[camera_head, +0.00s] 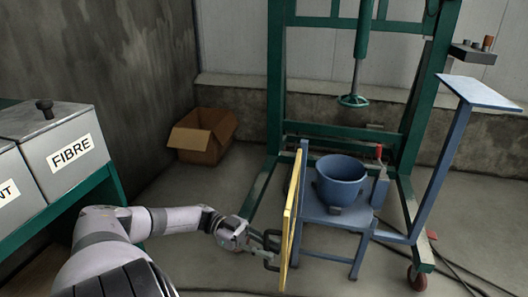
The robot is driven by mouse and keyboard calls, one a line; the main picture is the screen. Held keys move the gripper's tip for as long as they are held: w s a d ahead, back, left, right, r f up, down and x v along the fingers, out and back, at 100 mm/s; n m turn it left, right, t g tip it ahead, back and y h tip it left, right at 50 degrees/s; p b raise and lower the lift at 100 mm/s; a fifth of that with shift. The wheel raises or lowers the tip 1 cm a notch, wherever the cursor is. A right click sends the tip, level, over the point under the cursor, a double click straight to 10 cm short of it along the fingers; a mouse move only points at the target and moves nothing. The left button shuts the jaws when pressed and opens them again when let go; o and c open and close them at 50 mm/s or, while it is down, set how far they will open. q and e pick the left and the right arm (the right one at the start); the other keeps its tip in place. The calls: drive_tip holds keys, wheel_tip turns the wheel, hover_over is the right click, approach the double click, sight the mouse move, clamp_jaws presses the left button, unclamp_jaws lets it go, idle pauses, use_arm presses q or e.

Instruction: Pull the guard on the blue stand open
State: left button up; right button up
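The guard is a thin yellow panel (291,222), seen almost edge-on at the left side of the blue stand (313,208). It stands upright. A blue pot (341,182) sits on the stand to its right. My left gripper (278,248) is just left of the guard's lower part, with its two dark fingers apart, one above the other. Its fingertips reach the guard's left side in the picture; I cannot tell whether they touch it or if a handle is between them. My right gripper is not in view.
A green frame (275,108) with a mixer shaft (362,45) stands behind the stand. A blue post with a tilted plate (480,92) rises at right. Grey bins, one labelled FIBRE (66,150), and an open cardboard box (201,136) are at left. Cables lie on the floor.

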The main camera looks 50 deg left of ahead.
use_arm(q)
drive_tip(key=v, duration=1.2)
idle(0.6)
